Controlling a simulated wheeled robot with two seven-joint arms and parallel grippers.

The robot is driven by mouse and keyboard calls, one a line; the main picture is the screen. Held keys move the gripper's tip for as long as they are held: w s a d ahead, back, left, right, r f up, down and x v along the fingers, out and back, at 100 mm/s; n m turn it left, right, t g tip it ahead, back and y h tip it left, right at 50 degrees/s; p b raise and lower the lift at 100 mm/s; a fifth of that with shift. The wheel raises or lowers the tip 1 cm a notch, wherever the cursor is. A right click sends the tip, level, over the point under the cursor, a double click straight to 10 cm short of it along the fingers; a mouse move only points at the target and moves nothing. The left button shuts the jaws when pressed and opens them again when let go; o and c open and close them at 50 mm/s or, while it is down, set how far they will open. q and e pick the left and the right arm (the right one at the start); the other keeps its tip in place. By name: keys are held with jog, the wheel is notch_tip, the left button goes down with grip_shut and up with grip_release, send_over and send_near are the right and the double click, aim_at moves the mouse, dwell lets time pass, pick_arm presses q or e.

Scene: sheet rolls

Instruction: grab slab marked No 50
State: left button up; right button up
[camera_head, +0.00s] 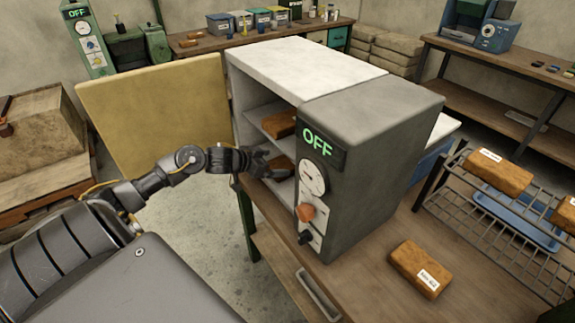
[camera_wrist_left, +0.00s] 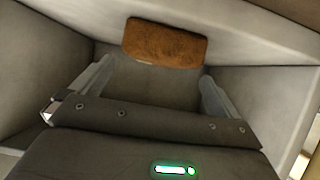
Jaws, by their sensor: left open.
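My left gripper (camera_head: 262,161) is open and reaches into the open front of a grey-and-white oven. A brown slab (camera_head: 281,169) lies on the lower level just beyond its fingers. In the left wrist view a brown slab (camera_wrist_left: 165,44) lies ahead, between and past the open fingers (camera_wrist_left: 155,90), with no label visible. Another slab (camera_head: 281,123) lies on the shelf above. A labelled slab (camera_head: 420,268) lies on the bench, and another labelled slab (camera_head: 497,172) lies on a wire rack. I cannot read the labels surely. My right gripper is out of view.
The oven's control box (camera_head: 365,150) reads OFF. A tan panel (camera_head: 155,115) stands left of the oven opening. The wire rack (camera_head: 478,211) stands at the right over a blue tray (camera_head: 515,218). Bare bench (camera_head: 362,285) lies in front of the oven.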

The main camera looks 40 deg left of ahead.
aim_at(285, 162)
pick_arm(q)
jog(key=shift+w, duration=0.2)
jog(key=x, duration=0.5)
jog(key=shift+s+d+f+p, duration=0.1)
jog(key=shift+p, duration=0.3)
jog(key=c, duration=1.3)
jog(key=shift+r, duration=0.5)
jog(key=shift+s+r+b, duration=0.2)
jog(key=shift+r, duration=0.4)
jog(key=shift+s+r+b, duration=0.15)
jog(key=shift+s+r, duration=0.05)
jog(key=shift+r, duration=0.4)
jog(key=shift+s+a+r+b, duration=0.1)
jog(key=shift+s+a, duration=0.75)
jog(key=shift+s, duration=1.9)
jog(key=shift+s+a+b, duration=0.15)
jog(key=shift+s+a, duration=0.75)
jog(key=shift+s, duration=1.8)
jog(key=shift+s+a+r+b, duration=0.1)
jog(key=shift+s+a, duration=0.75)
jog(key=shift+s, duration=1.9)
